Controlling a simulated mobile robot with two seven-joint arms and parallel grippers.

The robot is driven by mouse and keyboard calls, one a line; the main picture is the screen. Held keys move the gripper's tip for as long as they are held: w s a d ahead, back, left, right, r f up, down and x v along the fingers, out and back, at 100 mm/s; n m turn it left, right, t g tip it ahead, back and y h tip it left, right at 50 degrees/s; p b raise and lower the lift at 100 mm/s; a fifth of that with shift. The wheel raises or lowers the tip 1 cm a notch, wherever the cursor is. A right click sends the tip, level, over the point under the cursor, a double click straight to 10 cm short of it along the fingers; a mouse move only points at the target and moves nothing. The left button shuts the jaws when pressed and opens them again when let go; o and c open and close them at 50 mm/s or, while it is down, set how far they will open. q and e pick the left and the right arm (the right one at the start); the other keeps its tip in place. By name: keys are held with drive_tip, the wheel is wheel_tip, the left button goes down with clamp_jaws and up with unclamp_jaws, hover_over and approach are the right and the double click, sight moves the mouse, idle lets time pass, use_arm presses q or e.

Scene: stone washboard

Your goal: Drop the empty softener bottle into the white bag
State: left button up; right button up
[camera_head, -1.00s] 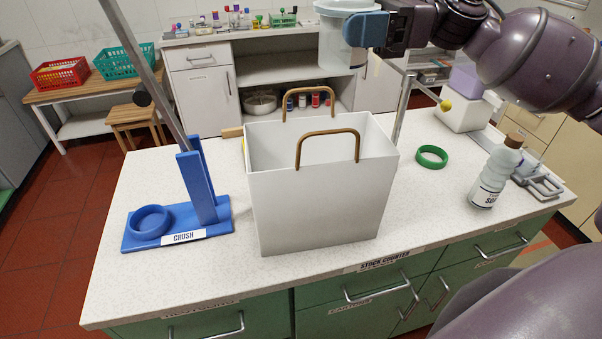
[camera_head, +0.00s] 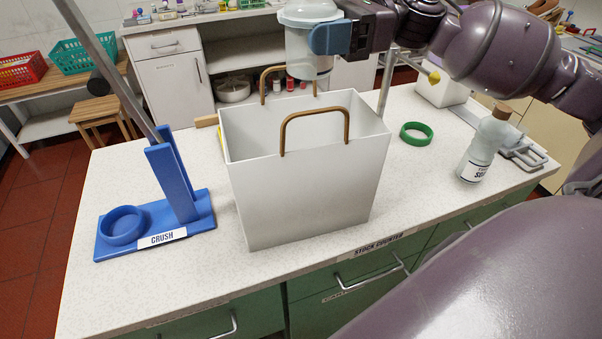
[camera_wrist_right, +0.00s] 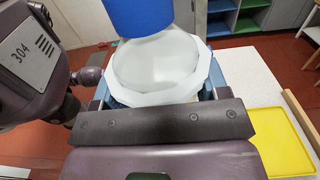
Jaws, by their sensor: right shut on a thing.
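My right gripper (camera_head: 330,37), with blue finger pads, is shut on a pale translucent container (camera_head: 307,55). The white bag (camera_head: 305,195) stands open on the counter with two brown handles. Its inside bottom is hidden. My left gripper is out of view.
A blue stand marked CRUSH (camera_head: 175,190) with a long grey bar is left of the bag. A green ring (camera_head: 416,133) and a cork-topped labelled bottle (camera_head: 478,155) are at right. The counter (camera_head: 110,285) is bare at its left front. A yellow tray (camera_wrist_right: 280,140) shows in the wrist view.

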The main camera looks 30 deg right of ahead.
drive_tip(key=shift+f, duration=0.1)
drive_tip(key=o, duration=1)
drive_tip(key=shift+s+d, duration=0.1)
drive_tip(key=shift+d, duration=0.4)
drive_tip(key=v, duration=1)
drive_tip(key=shift+a, duration=0.15)
